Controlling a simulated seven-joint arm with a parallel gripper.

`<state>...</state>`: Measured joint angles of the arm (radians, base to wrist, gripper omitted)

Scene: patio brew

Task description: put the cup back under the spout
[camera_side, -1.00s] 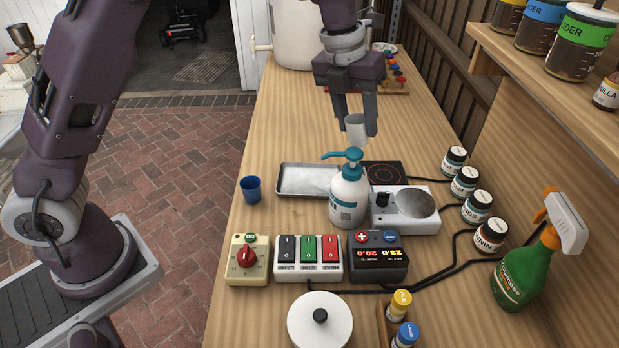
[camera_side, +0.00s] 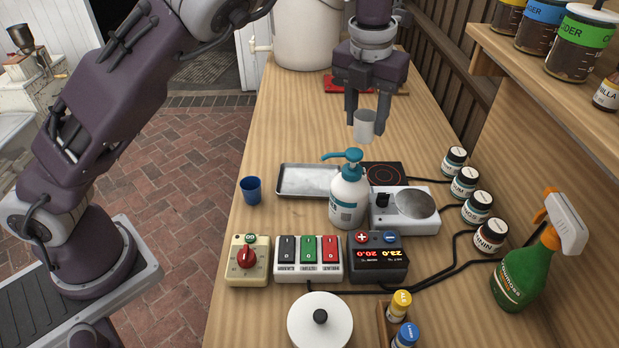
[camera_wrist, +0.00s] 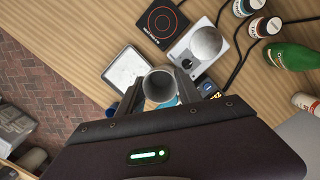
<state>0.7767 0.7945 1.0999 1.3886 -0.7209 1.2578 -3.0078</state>
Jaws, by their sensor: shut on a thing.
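My gripper (camera_side: 366,128) is shut on a pale grey cup (camera_side: 364,127) and holds it upright above the table, beyond the pump bottle in the side view. In the wrist view the cup (camera_wrist: 160,86) sits between the two fingers, and I see into its open top. A white pump bottle (camera_side: 348,197) with a teal spout (camera_side: 330,156) pointing left stands on the table. The cup is under neither spout.
A metal tray (camera_side: 303,181), a black hot plate (camera_side: 384,174) and a scale (camera_side: 416,206) surround the pump bottle. A blue cup (camera_side: 251,188) stands near the left edge. Jars (camera_side: 465,183) line the right.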

